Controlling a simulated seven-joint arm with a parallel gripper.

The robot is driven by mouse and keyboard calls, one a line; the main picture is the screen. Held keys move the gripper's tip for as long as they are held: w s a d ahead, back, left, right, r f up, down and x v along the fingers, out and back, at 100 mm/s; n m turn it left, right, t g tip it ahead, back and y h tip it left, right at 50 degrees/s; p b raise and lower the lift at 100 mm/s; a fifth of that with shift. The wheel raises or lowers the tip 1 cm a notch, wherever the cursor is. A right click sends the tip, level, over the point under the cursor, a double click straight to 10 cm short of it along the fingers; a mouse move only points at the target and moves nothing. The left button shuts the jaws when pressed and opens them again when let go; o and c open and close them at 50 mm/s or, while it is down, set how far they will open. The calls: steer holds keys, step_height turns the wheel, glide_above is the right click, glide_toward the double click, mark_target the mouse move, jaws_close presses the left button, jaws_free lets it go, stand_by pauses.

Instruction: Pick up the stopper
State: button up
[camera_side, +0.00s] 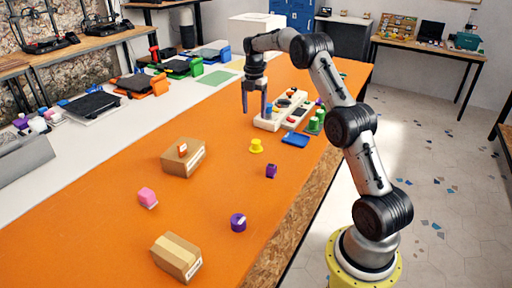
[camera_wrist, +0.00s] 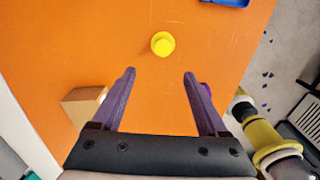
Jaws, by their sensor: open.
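The yellow stopper (camera_side: 256,146), a short round piece with a wider flange, stands on the orange tabletop near its middle. In the wrist view the yellow stopper (camera_wrist: 163,43) lies just beyond the fingertips, roughly centred between them. My gripper (camera_side: 254,112) points down above the table with its two fingers apart and nothing between them. In the wrist view my gripper (camera_wrist: 160,73) shows both dark purple fingers spread, clear of the stopper.
A purple block (camera_side: 271,171), a blue tray (camera_side: 295,140) and a white pegged board (camera_side: 268,123) are close by. Cardboard boxes (camera_side: 183,158) (camera_side: 177,257), a pink block (camera_side: 147,197) and a purple cylinder (camera_side: 238,222) stand nearer the front. Bare tabletop surrounds the stopper.

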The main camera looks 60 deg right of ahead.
glide_above(256, 141)
step_height(256, 141, down, 8)
steer(key=shift+d+r, duration=0.1)
steer(key=shift+f, duration=3.25)
steer(key=shift+c, duration=0.4)
jaws_close()
